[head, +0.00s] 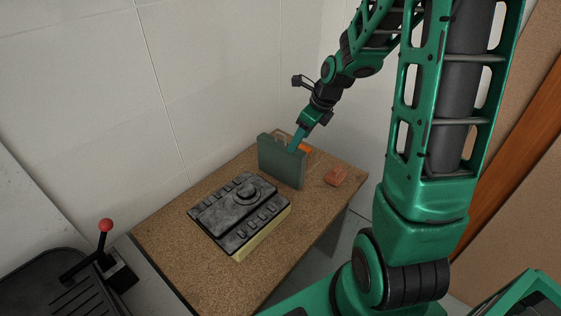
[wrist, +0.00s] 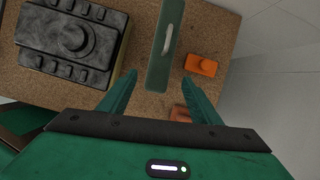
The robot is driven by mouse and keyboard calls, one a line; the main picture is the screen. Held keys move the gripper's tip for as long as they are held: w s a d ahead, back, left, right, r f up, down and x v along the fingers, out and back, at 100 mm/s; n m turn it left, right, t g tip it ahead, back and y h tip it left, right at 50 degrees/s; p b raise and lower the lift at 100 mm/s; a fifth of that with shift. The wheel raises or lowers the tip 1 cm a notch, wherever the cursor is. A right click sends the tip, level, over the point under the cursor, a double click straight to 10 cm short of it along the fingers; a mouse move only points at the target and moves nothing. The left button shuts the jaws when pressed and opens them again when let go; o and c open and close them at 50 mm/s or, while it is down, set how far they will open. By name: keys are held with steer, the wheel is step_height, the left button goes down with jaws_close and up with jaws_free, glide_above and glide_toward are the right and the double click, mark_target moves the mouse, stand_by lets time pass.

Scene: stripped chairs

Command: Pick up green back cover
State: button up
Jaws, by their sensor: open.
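The green back cover (head: 281,164) stands upright on the brown table in the head view. In the wrist view the cover (wrist: 160,65) shows as a narrow green panel with a pale handle, seen from above. My gripper (head: 296,141) is at the cover's top edge in the head view. In the wrist view my gripper (wrist: 159,76) is open, with one finger on each side of the cover's near end and a gap to each. How far the fingertips are above or below the top edge I cannot tell.
A dark grey panel with buttons and a round knob (head: 240,208) lies on the table (head: 180,258) left of the cover. An orange block (wrist: 201,65) is right of the cover. A reddish block (head: 336,176) is near the table's right edge. A red-knobbed lever (head: 105,226) stands far left.

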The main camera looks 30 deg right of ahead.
mark_target(287, 155)
steer(key=shift+w+a+f+m, duration=0.15)
steer(key=shift+w+f+m, duration=0.3)
steer(key=shift+w+m, duration=0.1)
steer(key=shift+x, duration=5.2)
steer(key=shift+a, duration=0.15)
steer(key=shift+r, duration=0.1)
steer(key=shift+c, duration=0.4)
jaws_close()
steer(key=shift+w+r, duration=0.1)
